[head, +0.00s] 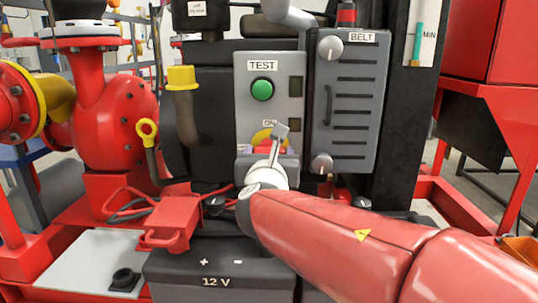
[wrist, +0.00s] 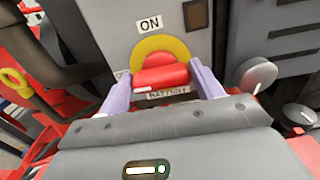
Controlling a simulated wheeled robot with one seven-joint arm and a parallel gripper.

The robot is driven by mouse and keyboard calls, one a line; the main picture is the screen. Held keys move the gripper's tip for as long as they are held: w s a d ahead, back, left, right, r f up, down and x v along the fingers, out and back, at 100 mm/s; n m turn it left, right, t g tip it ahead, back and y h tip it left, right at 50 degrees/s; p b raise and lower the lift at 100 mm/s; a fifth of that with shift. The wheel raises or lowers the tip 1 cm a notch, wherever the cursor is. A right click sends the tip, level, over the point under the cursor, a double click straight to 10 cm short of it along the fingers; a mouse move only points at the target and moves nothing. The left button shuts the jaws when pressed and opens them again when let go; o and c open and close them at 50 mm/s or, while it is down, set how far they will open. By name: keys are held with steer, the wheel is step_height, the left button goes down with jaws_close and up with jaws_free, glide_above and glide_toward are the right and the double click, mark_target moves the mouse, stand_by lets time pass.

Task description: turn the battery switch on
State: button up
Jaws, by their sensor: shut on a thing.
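The battery switch has a red handle (wrist: 161,77) in front of a yellow disc (wrist: 160,46), on the grey panel. An ON label (wrist: 150,24) is above it and a BATTERY label (wrist: 168,94) below. Another label at the left is mostly hidden by a finger. The handle's wide bar lies roughly level in the wrist view. My gripper (wrist: 159,76) has one pale finger at each end of this bar and is shut on it. In the head view, my gripper (head: 270,147) covers most of the switch; part of the yellow disc (head: 262,137) shows.
A green TEST button (head: 262,90) is above the switch. A grey BELT guard (head: 350,100) with round knobs stands close on the right. A black 12 V battery (head: 215,270) and a red clamp (head: 170,220) are below. A yellow ring handle (head: 147,131) is at left.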

steer(key=shift+f, duration=0.1)
steer(key=shift+d+f+m+b, duration=0.15)
steer(key=shift+m+b, duration=4.25)
steer(key=shift+b, duration=0.2)
steer(key=shift+d+f+m+b, duration=0.1)
steer(key=shift+m+b, duration=4.3)
steer(key=shift+b, duration=0.2)
steer(key=o, duration=1)
steer(key=shift+s+r, duration=0.1)
steer(key=s, duration=0.7)
steer(key=shift+s+a, duration=0.15)
steer(key=shift+s, duration=0.2)
